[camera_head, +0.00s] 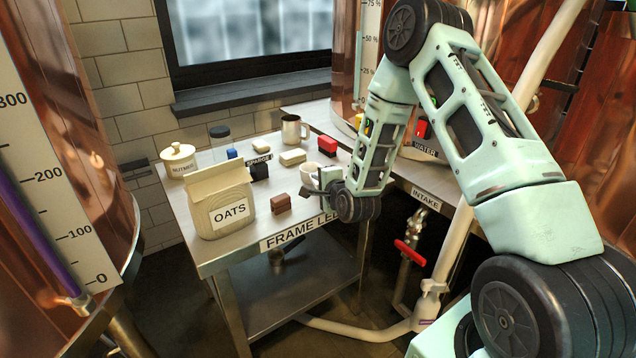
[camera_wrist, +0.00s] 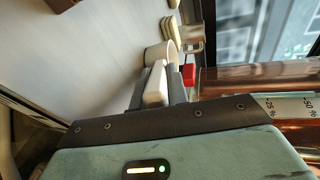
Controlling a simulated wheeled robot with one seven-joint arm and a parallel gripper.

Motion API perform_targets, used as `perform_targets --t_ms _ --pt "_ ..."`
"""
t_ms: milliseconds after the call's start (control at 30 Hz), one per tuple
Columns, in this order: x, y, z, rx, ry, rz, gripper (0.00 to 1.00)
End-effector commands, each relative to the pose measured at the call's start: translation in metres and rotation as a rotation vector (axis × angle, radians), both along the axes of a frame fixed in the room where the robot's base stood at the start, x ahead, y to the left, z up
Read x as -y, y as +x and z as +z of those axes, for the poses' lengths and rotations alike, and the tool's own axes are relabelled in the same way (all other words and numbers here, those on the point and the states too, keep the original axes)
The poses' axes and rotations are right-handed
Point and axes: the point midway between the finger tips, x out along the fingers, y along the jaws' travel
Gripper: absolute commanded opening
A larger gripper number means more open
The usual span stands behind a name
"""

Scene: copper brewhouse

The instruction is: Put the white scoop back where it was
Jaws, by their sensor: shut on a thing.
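The white scoop (camera_head: 308,172) is at my gripper (camera_head: 318,187), over the right part of the steel table (camera_head: 222,258) in the head view. In the wrist view my gripper (camera_wrist: 162,88) is shut on the scoop's pale handle (camera_wrist: 155,86), and the round bowl (camera_wrist: 158,54) sticks out beyond the fingers. My fingers and wrist hide part of the scoop in the head view. I cannot tell whether the scoop touches the tabletop.
Bare top shows between the oats bag and cream blocks.

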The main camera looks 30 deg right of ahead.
Motion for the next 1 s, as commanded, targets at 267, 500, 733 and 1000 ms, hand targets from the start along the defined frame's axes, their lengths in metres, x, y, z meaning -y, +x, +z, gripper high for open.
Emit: perform_targets --t_ms 267,500,733,1000 --pt "0.0 0.0 -0.003 0.0 0.0 0.0 0.38" --pt "0.0 0.0 -0.001 0.0 0.0 0.0 0.38" --pt "-0.002 -0.021 0.006 -0.002 0.0 -0.001 0.38" --pt "-0.011 -0.081 0.023 -0.003 0.0 0.0 0.38"
